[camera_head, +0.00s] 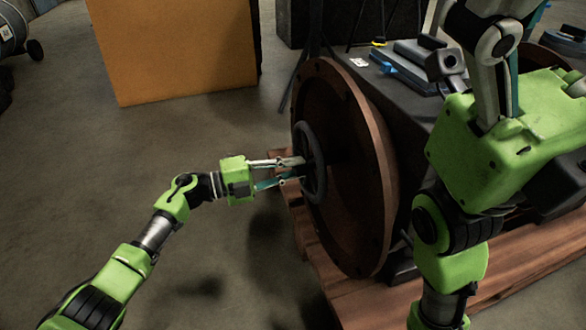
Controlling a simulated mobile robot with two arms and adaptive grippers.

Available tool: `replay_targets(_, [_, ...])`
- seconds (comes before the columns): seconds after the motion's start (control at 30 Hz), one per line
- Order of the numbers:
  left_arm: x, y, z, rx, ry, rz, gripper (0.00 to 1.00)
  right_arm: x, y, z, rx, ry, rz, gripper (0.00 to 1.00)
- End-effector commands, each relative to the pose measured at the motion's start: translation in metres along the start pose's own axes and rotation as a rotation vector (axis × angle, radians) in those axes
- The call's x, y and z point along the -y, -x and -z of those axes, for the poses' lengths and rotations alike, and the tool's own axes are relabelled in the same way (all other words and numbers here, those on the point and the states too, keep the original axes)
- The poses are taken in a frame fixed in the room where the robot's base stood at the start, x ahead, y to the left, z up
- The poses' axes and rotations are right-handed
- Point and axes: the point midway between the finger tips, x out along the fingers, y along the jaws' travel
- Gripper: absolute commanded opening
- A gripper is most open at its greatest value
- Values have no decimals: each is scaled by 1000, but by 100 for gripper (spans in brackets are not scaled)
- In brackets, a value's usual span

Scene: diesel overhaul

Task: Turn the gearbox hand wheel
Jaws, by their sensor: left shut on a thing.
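The gearbox hand wheel (316,168) is a small dark wheel standing out from the middle of a large brown round flange (345,215). The wheel is seen nearly edge-on. My left gripper (296,170) comes in from the left and is shut on the near-left part of the wheel's rim. Its fingers hide some of the rim and the hub. My right arm, green and grey, stands at the right in front of the gearbox housing. The top end of that arm runs out of the picture, and its fingertips cannot be made out.
The gearbox rests on a wooden pallet (375,303). Blue and grey parts (405,65) lie on the dark housing top. An orange-yellow panel (175,50) stands at the back left. The concrete floor (130,150) at the left is clear.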

Motion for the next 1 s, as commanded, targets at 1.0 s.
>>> replay_targets(1.0, [-2, 24, -1, 3, -3, -4, 33, 1, 0, 1, -4, 3, 7, 89])
